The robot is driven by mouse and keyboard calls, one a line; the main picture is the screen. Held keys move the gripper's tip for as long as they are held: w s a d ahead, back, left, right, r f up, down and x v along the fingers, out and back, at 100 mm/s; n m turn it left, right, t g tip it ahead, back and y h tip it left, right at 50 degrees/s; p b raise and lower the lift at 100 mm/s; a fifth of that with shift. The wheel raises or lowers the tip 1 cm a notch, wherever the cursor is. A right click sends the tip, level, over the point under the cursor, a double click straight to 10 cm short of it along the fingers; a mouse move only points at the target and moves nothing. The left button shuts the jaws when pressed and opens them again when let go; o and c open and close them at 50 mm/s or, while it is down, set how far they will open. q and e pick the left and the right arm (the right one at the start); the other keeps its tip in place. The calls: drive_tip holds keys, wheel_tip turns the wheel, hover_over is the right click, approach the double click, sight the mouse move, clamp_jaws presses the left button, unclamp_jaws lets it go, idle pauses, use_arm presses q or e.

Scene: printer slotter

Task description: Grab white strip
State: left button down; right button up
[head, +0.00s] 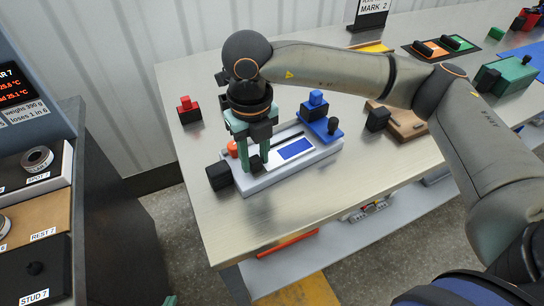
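My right gripper (254,164) comes in on the arm from the right and points down over the left part of a light grey slotted device (318,157). Its two teal fingers stand apart, with a small dark block between or behind their tips; I cannot tell if they touch it. The device has a dark slot, a blue panel (296,148) and an orange knob (232,148). I cannot make out a separate white strip; the fingers hide part of the device. A teal tip at the bottom edge (168,300) looks like my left gripper, mostly out of frame.
A black cube (218,176) sits at the device's left end. A red block (189,110) stands behind left, and a blue block (315,104) on a blue base stands behind right. A brown board (405,124) lies further right. The table's front left is clear.

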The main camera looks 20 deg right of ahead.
clamp_jaws()
drive_tip(key=shift+r, duration=0.2)
